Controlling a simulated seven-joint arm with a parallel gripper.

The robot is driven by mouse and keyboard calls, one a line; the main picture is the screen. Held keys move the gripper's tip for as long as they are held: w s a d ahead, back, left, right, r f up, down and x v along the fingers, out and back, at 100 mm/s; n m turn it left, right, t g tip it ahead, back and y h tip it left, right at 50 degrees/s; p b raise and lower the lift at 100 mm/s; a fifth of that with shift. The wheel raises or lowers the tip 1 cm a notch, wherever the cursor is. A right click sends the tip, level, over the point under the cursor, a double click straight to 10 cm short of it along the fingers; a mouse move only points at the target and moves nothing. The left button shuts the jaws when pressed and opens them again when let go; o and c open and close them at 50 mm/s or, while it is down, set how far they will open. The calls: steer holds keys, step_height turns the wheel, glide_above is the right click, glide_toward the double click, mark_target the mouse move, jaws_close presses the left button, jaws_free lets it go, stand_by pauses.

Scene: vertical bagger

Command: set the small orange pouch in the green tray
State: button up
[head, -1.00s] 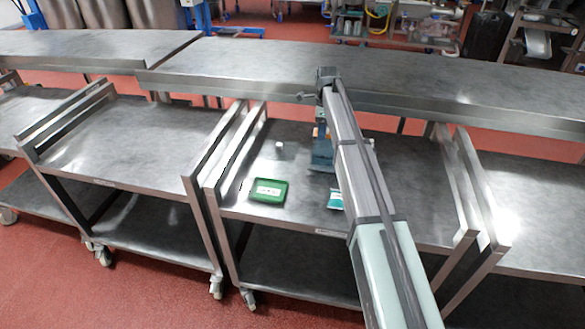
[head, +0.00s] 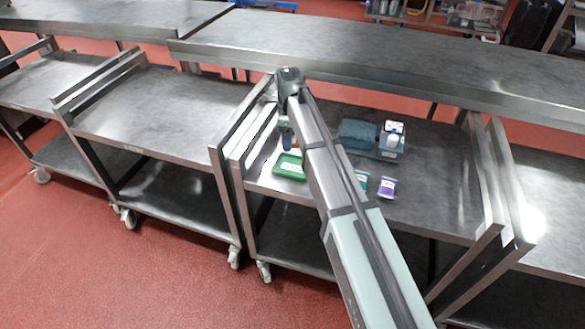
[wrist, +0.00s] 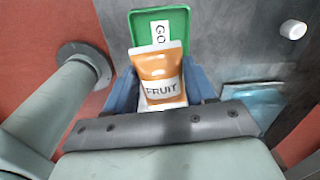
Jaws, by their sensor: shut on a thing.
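The small orange pouch (wrist: 161,80), with a white label reading FRUIT, is between the blue fingers of my gripper (wrist: 163,92) in the wrist view. My gripper is shut on it. The green tray (wrist: 178,23), with a white label inside, lies just beyond the pouch, which covers part of it. In the head view the green tray (head: 289,166) sits on the steel cart, partly hidden by my arm. My gripper (head: 287,143) is above the tray's far side there. The height of the pouch over the tray is hard to tell.
A teal pouch (head: 361,180) and a purple pouch (head: 387,188) lie right of my arm. A blue-grey device (head: 391,141) stands behind them beside a dark teal block (head: 358,132). A small white cylinder (wrist: 293,29) shows in the wrist view. Raised rails edge the cart.

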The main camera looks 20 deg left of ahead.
mark_target(290, 167)
steer(key=shift+w+m, duration=0.1)
steer(key=shift+m, duration=0.4)
steer(key=shift+f, duration=5.05)
steer(key=shift+f, duration=0.15)
steer(key=o, duration=0.8)
steer(key=shift+o, duration=0.2)
step_height(290, 167, up, 12)
steer(key=shift+r, duration=0.2)
